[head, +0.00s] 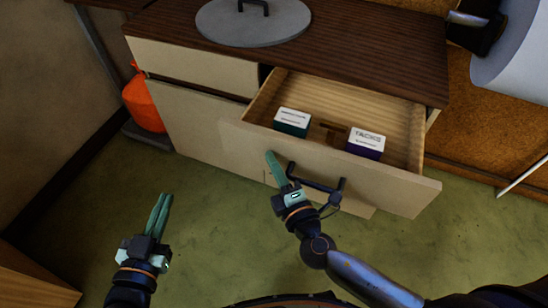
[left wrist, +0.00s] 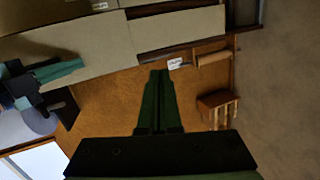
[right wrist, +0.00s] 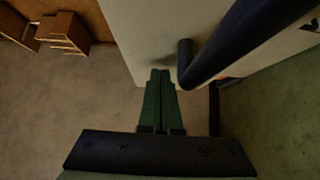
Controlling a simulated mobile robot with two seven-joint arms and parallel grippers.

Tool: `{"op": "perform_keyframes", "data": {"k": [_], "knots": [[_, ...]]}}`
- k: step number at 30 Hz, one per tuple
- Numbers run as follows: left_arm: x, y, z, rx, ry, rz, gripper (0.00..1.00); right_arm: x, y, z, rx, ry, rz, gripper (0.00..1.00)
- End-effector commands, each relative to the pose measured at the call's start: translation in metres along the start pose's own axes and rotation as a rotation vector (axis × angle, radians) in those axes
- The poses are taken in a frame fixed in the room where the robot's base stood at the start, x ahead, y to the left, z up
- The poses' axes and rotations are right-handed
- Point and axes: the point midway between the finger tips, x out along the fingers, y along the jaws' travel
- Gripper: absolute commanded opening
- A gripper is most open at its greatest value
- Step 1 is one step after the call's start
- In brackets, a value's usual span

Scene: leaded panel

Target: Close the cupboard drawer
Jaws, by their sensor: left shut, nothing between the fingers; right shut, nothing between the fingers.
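The cupboard drawer (head: 235,146) is pulled open and shows its wooden inside. Its pale front carries a dark bar handle (head: 318,186), which also shows large in the right wrist view (right wrist: 235,45). My right gripper (head: 270,155) is shut and empty, with its teal fingers in front of the drawer front, left of the handle. In the right wrist view its fingertips (right wrist: 160,73) are close to the pale front; I cannot tell whether they touch. My left gripper (head: 164,197) is shut and empty over the green floor, left of and apart from the drawer.
The drawer holds a teal box (head: 292,122), a purple box labelled TACKS (head: 366,143) and a small brown item (head: 328,130). A grey lid-like disc (head: 253,22) lies on the dark cupboard top (head: 350,45). An orange bag (head: 142,103) stands left. The floor (head: 220,225) in front is clear.

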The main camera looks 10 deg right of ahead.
Motion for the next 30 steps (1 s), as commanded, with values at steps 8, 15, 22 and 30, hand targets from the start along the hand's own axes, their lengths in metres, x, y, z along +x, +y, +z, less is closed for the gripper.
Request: {"op": "perform_keyframes", "data": {"k": [8, 15, 22, 30], "knots": [[0.0, 0.001, 0.005, -0.002, -0.014, 0.001, 0.0, -0.002, 0.0, -0.001, 0.0, 0.0, 0.0, 0.0], [0.0, 0.001, 0.004, -0.002, -0.013, 0.001, 0.0, -0.002, 0.0, -0.001, 0.0, 0.0, 0.0, 0.0], [0.001, 0.0, -0.001, 0.003, 0.011, -0.001, 0.0, 0.008, 0.0, 0.009, -0.001, 0.0, 0.001, 0.0], [0.001, -0.004, -0.047, 0.051, 0.185, -0.007, 0.0, 0.047, 0.0, 0.049, -0.002, -0.005, 0.004, 0.0]]}}
